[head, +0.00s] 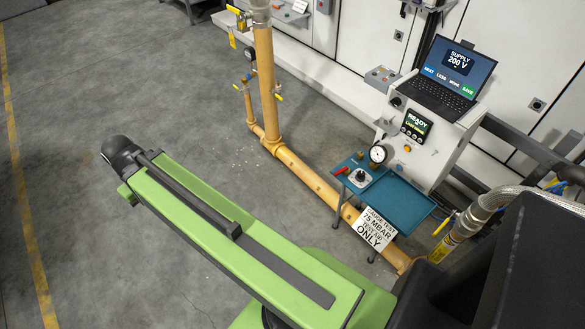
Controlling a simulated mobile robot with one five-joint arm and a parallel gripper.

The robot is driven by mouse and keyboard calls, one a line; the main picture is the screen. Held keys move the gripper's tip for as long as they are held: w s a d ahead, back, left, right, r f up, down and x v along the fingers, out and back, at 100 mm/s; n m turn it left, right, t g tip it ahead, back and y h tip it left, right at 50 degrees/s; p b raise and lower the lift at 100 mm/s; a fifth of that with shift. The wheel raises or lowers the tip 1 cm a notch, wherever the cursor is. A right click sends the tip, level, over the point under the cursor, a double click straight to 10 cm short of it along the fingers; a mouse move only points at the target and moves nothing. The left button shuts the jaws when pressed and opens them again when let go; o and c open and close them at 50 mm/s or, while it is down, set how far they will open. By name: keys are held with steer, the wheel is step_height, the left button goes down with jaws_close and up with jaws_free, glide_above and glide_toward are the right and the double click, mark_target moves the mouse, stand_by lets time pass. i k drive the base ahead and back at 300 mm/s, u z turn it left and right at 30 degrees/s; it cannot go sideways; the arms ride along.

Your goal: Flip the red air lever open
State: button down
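The small red lever (341,171) sits at the left edge of a teal bench (405,203), beside a fitting with a dark round knob (361,176). Whether the lever is open or closed is too small to tell. A round pressure gauge (378,153) stands at the back of the bench, just right of the lever. My green arm crosses the lower left and ends in a dark joint well left of the bench. My gripper does not show, so its state and any load are hidden.
A control box (413,126) with a laptop (449,79) stands behind the bench. A sign (376,229) hangs at its front. Yellow gas pipes (312,179) run along the floor and rise left of the bench. A braided hose (482,209) is at right. The left floor is clear.

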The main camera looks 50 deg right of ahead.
mark_target(346, 169)
steer(key=u, duration=1)
steer(key=k, duration=0.75)
steer(key=z, duration=1.1)
steer(key=i, duration=1)
steer(key=u, duration=0.1)
